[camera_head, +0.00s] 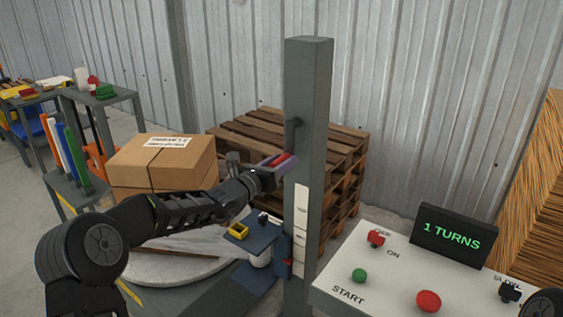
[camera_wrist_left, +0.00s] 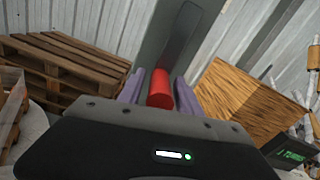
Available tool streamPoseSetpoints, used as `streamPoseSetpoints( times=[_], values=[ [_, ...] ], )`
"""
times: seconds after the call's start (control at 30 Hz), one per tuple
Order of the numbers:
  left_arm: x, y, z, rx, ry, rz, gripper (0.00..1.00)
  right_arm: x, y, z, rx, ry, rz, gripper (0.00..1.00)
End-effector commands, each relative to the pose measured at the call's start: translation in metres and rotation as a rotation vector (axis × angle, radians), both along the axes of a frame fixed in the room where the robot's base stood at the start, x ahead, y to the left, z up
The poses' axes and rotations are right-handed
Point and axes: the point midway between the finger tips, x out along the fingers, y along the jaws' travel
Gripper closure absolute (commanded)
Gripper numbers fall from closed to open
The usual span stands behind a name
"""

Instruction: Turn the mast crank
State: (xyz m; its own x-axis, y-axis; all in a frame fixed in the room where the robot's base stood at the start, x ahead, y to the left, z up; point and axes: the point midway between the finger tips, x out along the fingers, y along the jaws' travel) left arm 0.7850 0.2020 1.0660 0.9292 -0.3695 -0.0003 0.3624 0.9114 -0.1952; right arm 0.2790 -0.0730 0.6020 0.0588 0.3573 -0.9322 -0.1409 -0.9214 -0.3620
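The grey mast (camera_head: 309,85) stands upright in the middle of the head view. Its dark crank arm (camera_head: 292,133) is on the mast's left face and hangs down to a red handle (camera_head: 281,160). My left gripper (camera_head: 279,163) reaches in from the left, its purple fingers on either side of the red handle and apparently shut on it. In the left wrist view the red handle (camera_wrist_left: 160,88) sits between the two fingers, with the crank arm (camera_wrist_left: 180,38) running up beyond it. My right gripper is not in view.
A control panel (camera_head: 340,280) with buttons and a display (camera_head: 453,236) reading "1 TURNS" is at right. Cardboard boxes (camera_head: 165,160) stand on a round turntable (camera_head: 160,268) at left. Wooden pallets (camera_head: 345,150) are stacked behind the mast. A blue carriage (camera_head: 258,236) is on the mast, below my gripper.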

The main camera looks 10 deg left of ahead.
Motion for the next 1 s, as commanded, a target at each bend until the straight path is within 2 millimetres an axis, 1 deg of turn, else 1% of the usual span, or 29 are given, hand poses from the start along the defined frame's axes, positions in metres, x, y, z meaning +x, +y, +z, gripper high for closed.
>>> streamPoseSetpoints(
  times=[0.03, 0.07, 0.47, 0.5, 1.0],
  values=[
    [-0.0001, 0.0001, 0.0001, 0.0, 0.0, 0.0, 0.64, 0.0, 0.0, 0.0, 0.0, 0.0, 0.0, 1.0],
    [-0.0001, 0.0001, 0.0001, 0.0, 0.0, 0.0, 0.66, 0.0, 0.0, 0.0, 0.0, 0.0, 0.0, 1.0],
    [-0.0002, 0.0001, 0.0001, 0.0, 0.0, 0.0, 0.99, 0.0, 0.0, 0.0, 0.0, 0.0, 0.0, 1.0],
    [-0.0002, 0.0001, 0.0001, 0.0, 0.0, 0.0, 1.0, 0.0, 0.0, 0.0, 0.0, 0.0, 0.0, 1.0],
    [-0.0002, 0.0001, 0.0, 0.0, 0.0, 0.0, 1.0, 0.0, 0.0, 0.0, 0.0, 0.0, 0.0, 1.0]
  ],
)
